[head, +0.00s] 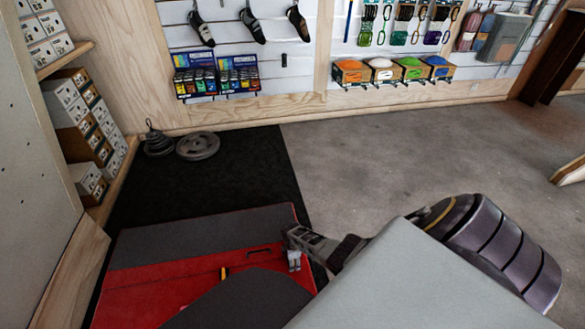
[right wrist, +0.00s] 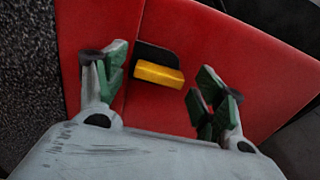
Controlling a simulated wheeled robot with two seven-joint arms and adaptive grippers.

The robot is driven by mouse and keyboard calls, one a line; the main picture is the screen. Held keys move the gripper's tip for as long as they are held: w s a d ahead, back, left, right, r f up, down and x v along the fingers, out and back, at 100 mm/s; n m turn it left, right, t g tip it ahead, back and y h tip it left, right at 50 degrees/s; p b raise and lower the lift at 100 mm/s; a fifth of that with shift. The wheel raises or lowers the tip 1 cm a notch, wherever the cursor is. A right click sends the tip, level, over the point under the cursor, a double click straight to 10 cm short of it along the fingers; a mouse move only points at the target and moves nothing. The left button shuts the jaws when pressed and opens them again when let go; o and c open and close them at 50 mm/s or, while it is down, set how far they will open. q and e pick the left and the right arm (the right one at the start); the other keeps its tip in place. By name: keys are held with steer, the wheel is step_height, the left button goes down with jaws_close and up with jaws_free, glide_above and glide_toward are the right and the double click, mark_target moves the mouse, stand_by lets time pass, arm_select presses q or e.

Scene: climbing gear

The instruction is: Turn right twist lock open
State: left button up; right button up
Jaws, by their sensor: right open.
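A red and grey pad (head: 150,289) lies on the dark floor mat; its red face (right wrist: 250,60) fills much of the right wrist view. The twist lock, a yellow piece against a black part, shows in the head view (head: 224,273) and in the right wrist view (right wrist: 158,75). My right gripper (head: 294,261) is at the pad's right side in the head view. In the right wrist view my right gripper (right wrist: 163,87) is open and empty, with the lock seen between its green-padded fingers. I cannot tell the remaining distance. My left gripper is not in view.
A black handle (head: 262,252) sits on the pad right of the lock. Weight plates (head: 198,146) lie at the mat's far edge. Shelves of boxes (head: 75,120) stand at left, and a gear wall (head: 330,60) at the back. Grey floor (head: 400,150) at right is clear.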

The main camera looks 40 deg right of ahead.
steer(key=shift+r, duration=0.2)
step_height(320, 180, up, 12)
steer(key=shift+f, duration=0.2)
stand_by(1.5)
stand_by(0.7)
